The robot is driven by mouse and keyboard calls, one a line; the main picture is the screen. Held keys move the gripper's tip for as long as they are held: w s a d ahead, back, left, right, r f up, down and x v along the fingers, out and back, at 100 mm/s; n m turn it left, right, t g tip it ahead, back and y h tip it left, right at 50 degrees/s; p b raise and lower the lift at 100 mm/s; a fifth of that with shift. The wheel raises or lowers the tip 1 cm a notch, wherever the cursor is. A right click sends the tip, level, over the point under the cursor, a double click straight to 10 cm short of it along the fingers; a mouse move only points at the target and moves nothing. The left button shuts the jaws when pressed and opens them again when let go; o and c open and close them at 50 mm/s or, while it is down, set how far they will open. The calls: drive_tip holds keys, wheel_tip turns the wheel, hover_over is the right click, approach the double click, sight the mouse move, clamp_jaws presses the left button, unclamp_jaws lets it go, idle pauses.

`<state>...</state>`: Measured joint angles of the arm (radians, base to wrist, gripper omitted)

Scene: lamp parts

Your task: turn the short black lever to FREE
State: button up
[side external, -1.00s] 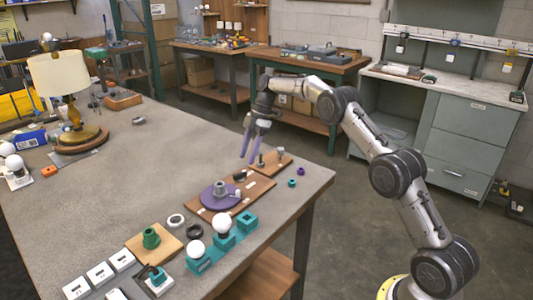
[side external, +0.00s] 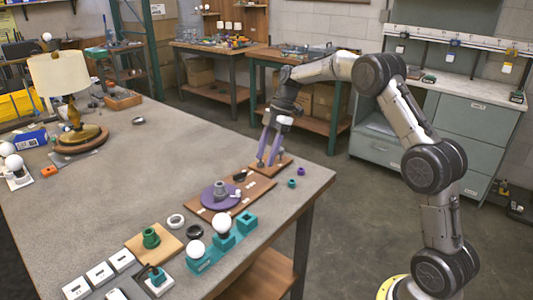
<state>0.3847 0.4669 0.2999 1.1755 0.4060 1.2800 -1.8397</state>
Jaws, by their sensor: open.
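A brown wooden board (side external: 257,193) lies near the table's right edge and carries a round purple disc (side external: 214,202) with a grey knob (side external: 220,190) on it. A small black piece (side external: 240,177) at the board's back edge looks like the short black lever; its direction is too small to tell. Small pale labels sit on the board, but their words cannot be read. My gripper (side external: 267,163) points down with its purple fingers open, over a smaller wooden board (side external: 284,163) behind and right of the black piece. It appears apart from the black piece, and the fingers partly hide the smaller board.
Two small cylinders, one purple (side external: 301,171) and one teal (side external: 292,183), stand right of the boards. A teal holder with white bulbs (side external: 222,224) and a dark ring (side external: 194,231) are in front. The table's middle is clear.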

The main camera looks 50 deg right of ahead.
drive_tip(key=o, duration=0.5)
drive_tip(key=shift+m, duration=0.3)
drive_tip(key=shift+c, duration=0.2)
drive_tip(key=shift+o, duration=1.2)
drive_tip(key=shift+w+d+m, duration=0.15)
drive_tip(key=shift+w+m, duration=0.05)
drive_tip(key=shift+m, duration=0.4)
drive_tip(key=shift+o, duration=0.4)
drive_tip(key=w+d+m+h, duration=0.1)
drive_tip(key=m, duration=0.3)
drive_tip(key=w+d+m+t+h, duration=0.1)
drive_tip(key=m, duration=0.2)
drive_tip(key=w+d+f+m+h, duration=0.1)
drive_tip(key=d+m, duration=0.1)
drive_tip(key=m, duration=0.2)
drive_tip(key=shift+w+m+t, duration=0.2)
drive_tip(key=shift+m+t, duration=0.1)
drive_tip(key=shift+t, duration=0.1)
drive_tip(key=m+t+h, duration=0.2)
drive_tip(key=m, duration=0.3)
approach(240, 173)
drive_tip(key=x, duration=0.8)
drive_tip(key=shift+w+f, duration=0.2)
drive_tip(key=shift+f, duration=0.05)
drive_tip(key=shift+n+g, duration=0.3)
drive_tip(key=c, duration=1.4)
